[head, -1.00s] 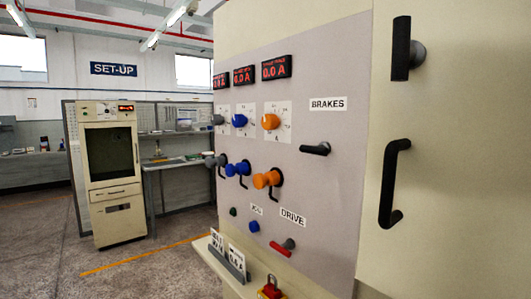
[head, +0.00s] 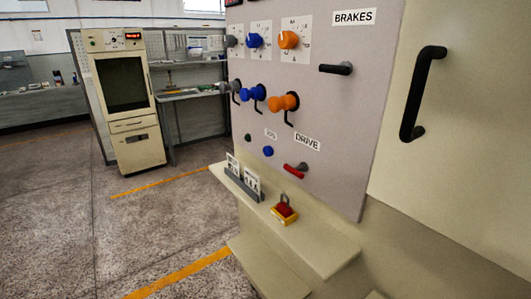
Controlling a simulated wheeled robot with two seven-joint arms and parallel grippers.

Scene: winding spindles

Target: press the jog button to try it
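The control panel (head: 345,135) stands right of centre in the head view. A small label that seems to read JOG (head: 271,133) is low on its face. A round blue button (head: 268,151) sits just below that label. A small dark green button (head: 248,137) is to its left. Neither button is covered by anything. Whether the blue button is pressed in cannot be told at this size. Neither of my grippers is in view.
Right of the blue button is a red-tipped DRIVE lever (head: 295,170). Above are orange (head: 283,102) and blue cranks (head: 252,93), and a black BRAKES lever (head: 337,69). Open floor lies left.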

